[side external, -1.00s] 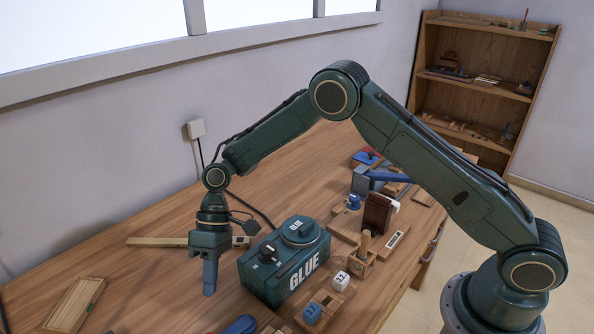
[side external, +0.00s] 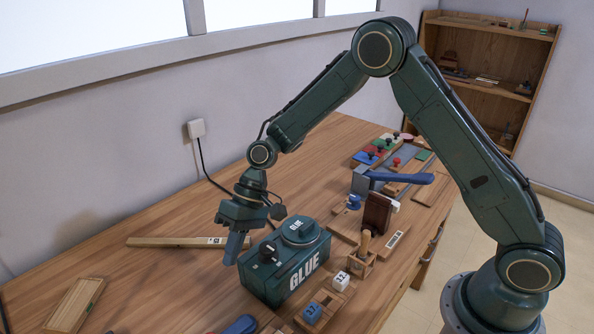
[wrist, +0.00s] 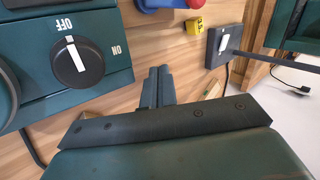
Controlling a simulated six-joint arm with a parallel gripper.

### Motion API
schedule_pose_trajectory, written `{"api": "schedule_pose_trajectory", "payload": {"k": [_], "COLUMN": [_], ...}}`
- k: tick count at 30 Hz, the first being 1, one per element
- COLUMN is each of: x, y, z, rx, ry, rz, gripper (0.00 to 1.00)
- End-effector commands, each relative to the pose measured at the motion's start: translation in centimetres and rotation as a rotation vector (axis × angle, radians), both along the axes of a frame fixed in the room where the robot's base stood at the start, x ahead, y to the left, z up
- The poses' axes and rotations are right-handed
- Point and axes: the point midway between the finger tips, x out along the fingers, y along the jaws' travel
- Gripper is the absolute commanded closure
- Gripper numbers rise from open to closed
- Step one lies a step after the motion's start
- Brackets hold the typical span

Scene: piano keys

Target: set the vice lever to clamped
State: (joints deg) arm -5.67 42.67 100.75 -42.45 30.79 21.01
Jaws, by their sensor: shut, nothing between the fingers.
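A grey block (side external: 361,181) with a long blue lever (side external: 402,178) stands on the bench beyond the glue box; it looks like the vice. The lever lies roughly level and points right, towards my upper arm. I cannot read a clamped mark on it. My gripper (side external: 235,250) is in the air to the left of the glue box, well apart from the lever. Its fingers are together and empty, tilted downward. In the wrist view the closed fingers (wrist: 158,85) show at the centre, with nothing between them.
The green glue box (side external: 287,262) is close beside my gripper; its OFF/ON knob (wrist: 78,62) shows in the wrist view. A dark post (side external: 376,213), a wooden handle (side external: 364,242) and coloured knobbed blocks (side external: 378,150) stand nearby. The bench's left side is mostly clear.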

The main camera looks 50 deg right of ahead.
Motion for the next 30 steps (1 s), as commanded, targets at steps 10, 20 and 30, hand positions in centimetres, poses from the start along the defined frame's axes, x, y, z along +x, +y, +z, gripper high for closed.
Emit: {"api": "schedule_pose_trajectory", "payload": {"k": [10,20,30], "x": [0.5,-0.2,-1.6], "y": [-2.9,-4.4,-5.8], "z": [4.1,7.4,10.2], "rx": [0.000,-0.041,-0.097], "ry": [-0.003,-0.047,-0.104], "rz": [-0.001,-0.008,-0.021], "gripper": [1.00,1.00,1.00]}}
